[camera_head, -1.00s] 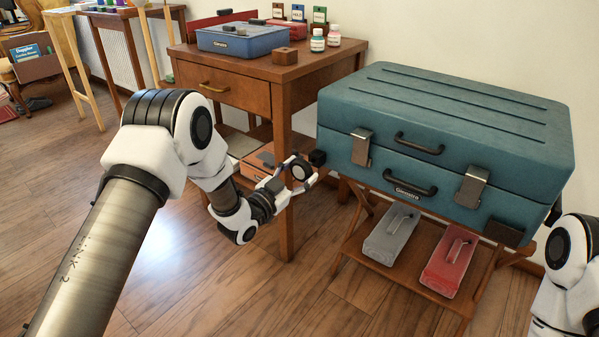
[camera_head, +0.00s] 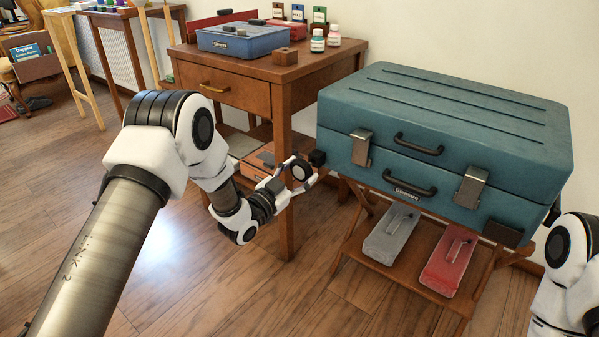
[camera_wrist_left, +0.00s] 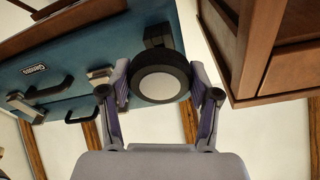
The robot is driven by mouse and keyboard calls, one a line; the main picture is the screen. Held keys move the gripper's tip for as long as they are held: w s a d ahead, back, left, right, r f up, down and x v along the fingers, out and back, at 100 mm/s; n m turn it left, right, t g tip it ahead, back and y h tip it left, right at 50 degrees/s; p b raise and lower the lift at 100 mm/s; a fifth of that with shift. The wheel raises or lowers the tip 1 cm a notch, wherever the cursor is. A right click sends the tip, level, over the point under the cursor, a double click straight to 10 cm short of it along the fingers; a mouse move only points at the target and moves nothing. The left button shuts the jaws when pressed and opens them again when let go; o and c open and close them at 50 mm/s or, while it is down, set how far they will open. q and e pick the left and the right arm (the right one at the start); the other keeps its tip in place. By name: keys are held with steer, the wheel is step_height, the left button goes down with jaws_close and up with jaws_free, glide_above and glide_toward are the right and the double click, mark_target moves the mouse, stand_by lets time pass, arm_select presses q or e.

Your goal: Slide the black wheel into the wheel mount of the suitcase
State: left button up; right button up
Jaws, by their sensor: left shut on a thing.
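The black wheel (camera_head: 299,172) with a pale hub is between the fingers of my left gripper (camera_head: 302,171), which is shut on it. In the left wrist view the wheel (camera_wrist_left: 160,82) faces me, with a finger on each side. The teal suitcase (camera_head: 440,125) lies closed on a wooden stand. Its black wheel mount (camera_head: 318,157) sticks out at the lower left corner, just right of and above the wheel. In the left wrist view the mount (camera_wrist_left: 157,36) is right behind the wheel's rim, partly covered. I cannot tell whether they touch. My right gripper is out of view.
A wooden side table (camera_head: 275,75) with a blue case (camera_head: 242,38) and small bottles stands close behind my left gripper. The floor in front is clear.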

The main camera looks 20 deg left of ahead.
mark_target(309, 165)
arm_select(q)
steer(key=shift+f+b+x, duration=0.1)
steer(key=shift+b+x, duration=0.15)
steer(key=shift+x, duration=0.7)
steer(key=shift+f+b+x, duration=0.15)
steer(key=shift+b+x, duration=0.05)
steer(key=shift+x, duration=0.8)
steer(key=o, duration=1.2)
steer(key=v, duration=1.2)
steer(key=shift+a, duration=0.1)
